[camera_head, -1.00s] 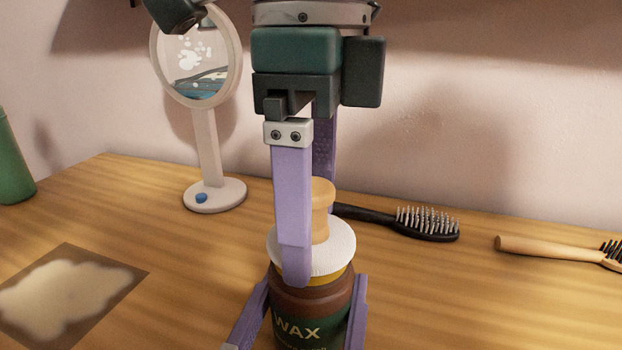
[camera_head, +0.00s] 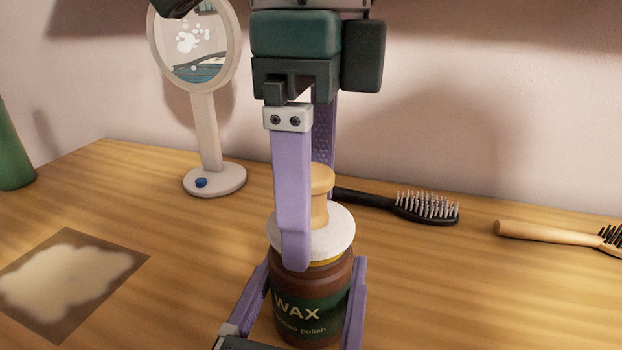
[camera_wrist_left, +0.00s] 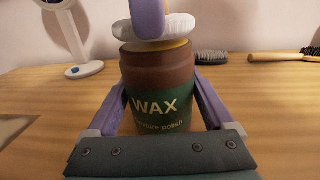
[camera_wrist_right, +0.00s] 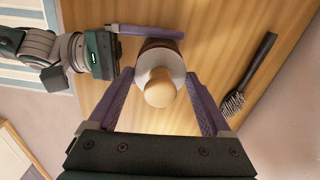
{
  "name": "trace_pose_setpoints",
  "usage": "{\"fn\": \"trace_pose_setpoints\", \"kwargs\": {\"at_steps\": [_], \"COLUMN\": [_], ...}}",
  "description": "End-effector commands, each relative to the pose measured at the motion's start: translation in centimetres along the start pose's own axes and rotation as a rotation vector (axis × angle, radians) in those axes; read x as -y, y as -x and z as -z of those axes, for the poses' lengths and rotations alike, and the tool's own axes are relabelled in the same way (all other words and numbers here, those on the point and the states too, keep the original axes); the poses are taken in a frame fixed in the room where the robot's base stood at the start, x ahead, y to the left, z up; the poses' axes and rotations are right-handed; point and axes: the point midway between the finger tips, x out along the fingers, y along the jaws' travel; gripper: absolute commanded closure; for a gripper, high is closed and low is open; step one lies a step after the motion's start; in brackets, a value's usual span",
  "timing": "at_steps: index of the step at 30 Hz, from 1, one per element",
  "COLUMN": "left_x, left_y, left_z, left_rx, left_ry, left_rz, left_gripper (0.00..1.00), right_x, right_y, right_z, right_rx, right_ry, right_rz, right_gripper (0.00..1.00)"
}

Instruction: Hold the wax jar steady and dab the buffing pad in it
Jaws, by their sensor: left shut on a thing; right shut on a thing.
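The brown wax jar (camera_head: 322,322) with a green WAX label stands upright on the table. My left gripper (camera_head: 310,270) is shut on it, one finger on each side; the left wrist view shows the jar (camera_wrist_left: 158,90) between the fingers. The buffing pad (camera_head: 336,236) is a white disc with a wooden knob (camera_head: 321,180). My right gripper (camera_head: 310,218) is shut on the pad from above, around its knob. The pad is at the jar's mouth, with a strip of yellow under it. The pad hides most of the mouth; I cannot tell how firmly they touch.
A round mirror on a stand (camera_head: 205,130) is at the back left. A black brush (camera_head: 428,207) and a wooden-handled brush (camera_head: 545,233) lie to the right. A brown sheet with a pale patch (camera_head: 70,280) lies at left, near a green bottle (camera_head: 12,150).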

Motion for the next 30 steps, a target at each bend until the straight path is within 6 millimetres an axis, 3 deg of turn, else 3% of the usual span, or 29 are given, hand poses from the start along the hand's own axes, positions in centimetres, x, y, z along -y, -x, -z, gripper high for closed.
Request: {"fn": "trace_pose_setpoints", "kwargs": {"at_steps": [30], "left_x": [0.01], "left_y": [0.01], "left_z": [0.04], "left_rx": [-0.001], "left_ry": [-0.001], "left_rz": [0.0], "left_gripper": [0.88], "right_x": [0.01], "right_y": [-0.8], "right_z": [0.01], "right_rx": [-0.001], "right_ry": [0.0], "right_rz": [0.0], "right_gripper": [0.61]}}
